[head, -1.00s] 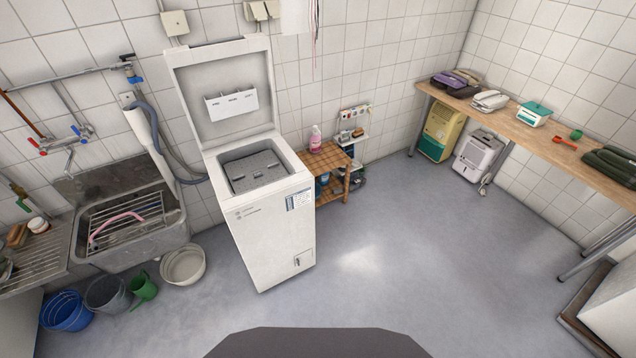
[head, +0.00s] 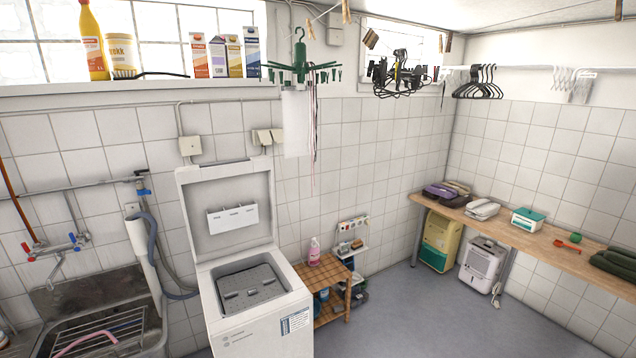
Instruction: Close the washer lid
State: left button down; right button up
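The white top-loading washer (head: 262,335) stands against the tiled wall, left of the middle in the head view. Its lid (head: 229,184) is open and stands upright at the back, with a white label panel on its inner face. The open top shows a grey drum (head: 250,286) inside. Neither of my grippers is in view.
A metal sink (head: 100,340) with a rack is left of the washer. A small wooden shelf (head: 330,268) stands close on its right. A wooden bench (head: 540,238) runs along the right wall. A green hanging dryer (head: 300,70) hangs above. The floor (head: 420,315) between is clear.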

aim_at(225, 204)
jog(key=i+j+z, duration=0.15)
jog(key=j, duration=0.7)
jog(key=j+z, duration=0.2)
jog(key=j, duration=0.6)
